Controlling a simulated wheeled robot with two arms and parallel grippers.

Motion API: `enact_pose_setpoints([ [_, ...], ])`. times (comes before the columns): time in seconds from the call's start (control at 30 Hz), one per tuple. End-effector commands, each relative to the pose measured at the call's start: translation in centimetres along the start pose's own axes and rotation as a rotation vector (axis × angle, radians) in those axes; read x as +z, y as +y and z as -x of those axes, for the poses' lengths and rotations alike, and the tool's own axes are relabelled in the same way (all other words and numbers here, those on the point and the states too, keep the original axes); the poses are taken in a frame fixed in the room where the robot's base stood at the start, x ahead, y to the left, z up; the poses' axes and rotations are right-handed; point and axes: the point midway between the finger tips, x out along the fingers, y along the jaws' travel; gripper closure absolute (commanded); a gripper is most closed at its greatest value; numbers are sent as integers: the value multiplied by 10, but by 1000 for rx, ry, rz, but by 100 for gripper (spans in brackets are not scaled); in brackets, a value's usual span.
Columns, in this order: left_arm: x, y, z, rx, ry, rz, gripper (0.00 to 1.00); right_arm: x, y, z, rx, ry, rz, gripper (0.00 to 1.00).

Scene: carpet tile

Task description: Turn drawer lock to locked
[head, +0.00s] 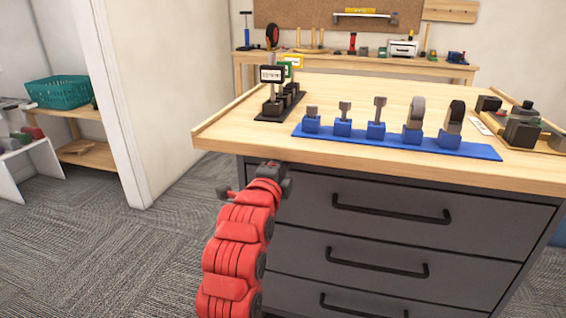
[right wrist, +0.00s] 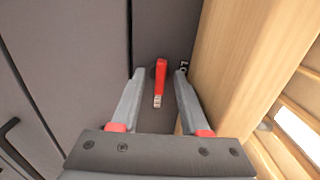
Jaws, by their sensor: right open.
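The drawer lock's red lever (right wrist: 160,78) shows in the right wrist view, on the dark grey cabinet front beside the wooden top's edge. It lies nearly straight up and down in that picture, with a pale patch at its lower end. My right gripper (right wrist: 160,74) is open, one finger on each side of the lever, with visible gaps; contact is not seen. White lettering by the right fingertip is partly covered. In the head view my red right arm (head: 238,240) reaches the cabinet's upper left corner, and the lock is hidden behind its wrist. My left gripper is out of view.
Three closed drawers with black handles, the top handle (head: 390,212) included, fill the cabinet front. On the wooden top (head: 330,95) stand a blue rack (head: 400,143), a black rack (head: 270,117) and a tray (head: 545,140). Carpet is clear at left.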

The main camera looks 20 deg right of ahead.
Motion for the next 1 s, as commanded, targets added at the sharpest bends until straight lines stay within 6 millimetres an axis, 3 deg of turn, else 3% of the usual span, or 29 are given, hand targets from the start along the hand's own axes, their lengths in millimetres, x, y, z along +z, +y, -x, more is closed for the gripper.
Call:
enact_pose_setpoints([
  [0.1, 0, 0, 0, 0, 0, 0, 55, 0, 0, 0, 0, 0, 0, 59],
  [0.33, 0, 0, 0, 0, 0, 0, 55, 0, 0, 0, 1, 0, 0, 100],
  [0.7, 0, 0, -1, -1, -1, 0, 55, 0, 0, 1, 2, 0, 21, 100],
  [1.0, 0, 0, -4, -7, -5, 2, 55, 0, 0, 1, 4, 0, 177, 100],
])
